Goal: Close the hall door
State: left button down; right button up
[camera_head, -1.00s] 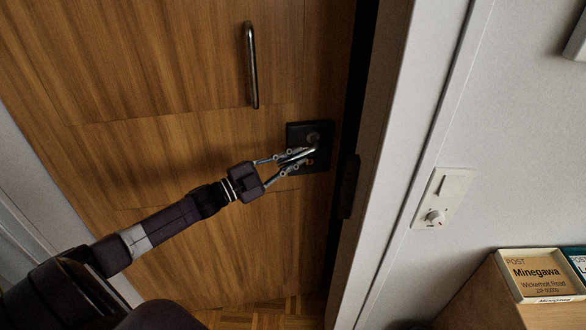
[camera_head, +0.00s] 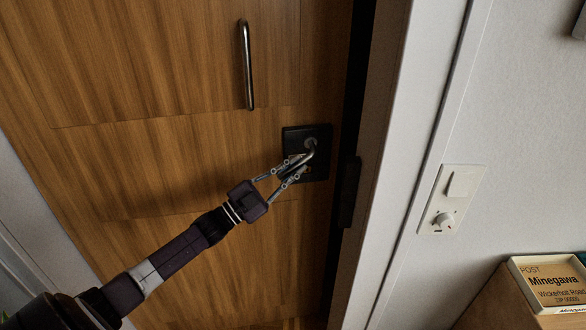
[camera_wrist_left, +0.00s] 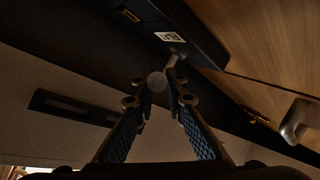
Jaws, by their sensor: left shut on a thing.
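The hall door (camera_head: 180,165) is a brown wooden door that fills the left and middle of the head view. Its lever handle (camera_head: 312,146) is metal and sits on a black lock plate (camera_head: 322,168) near the door's right edge. My left gripper (camera_head: 298,171) is shut on the lever handle. The left wrist view shows the fingers (camera_wrist_left: 158,92) on either side of the lever's round end (camera_wrist_left: 157,81). A dark strip (camera_head: 355,110) runs between the door's edge and the door frame (camera_head: 385,165). My right gripper is not in view.
A long vertical pull bar (camera_head: 247,65) is on the door above the lever. Right of the frame is a white wall with a switch panel (camera_head: 451,200). A wooden box (camera_head: 495,305) with a "Minegawa" sign (camera_head: 550,283) stands at the lower right.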

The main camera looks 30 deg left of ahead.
pick_arm(q)
jog(key=shift+s+d+f, duration=0.1)
jog(key=shift+d+f, duration=0.05)
jog(key=shift+f, duration=0.25)
jog(key=s+d+m+g+h+p, duration=0.1)
jog(key=s+d+h+p, duration=0.1)
jog(key=s, duration=0.5)
jog(key=s+d+m+g+h+p, duration=0.1)
jog(key=s+d+g+h+p, duration=0.1)
jog(key=s+d, duration=0.3)
jog(key=s+p, duration=0.1)
jog(key=s, duration=0.1)
jog(key=shift+s+d+f+m+h+p, duration=0.15)
jog(key=shift+s+d+m+h+p, duration=0.15)
jog(key=shift+m+p, duration=0.1)
jog(key=c, duration=2.1)
grip_release()
jog(key=shift+s, duration=0.2)
jog(key=shift+o, duration=0.7)
jog(key=shift+s+d+r, duration=0.1)
jog(key=shift+s+r, duration=0.1)
jog(key=shift+r, duration=0.1)
jog(key=shift+w, duration=0.15)
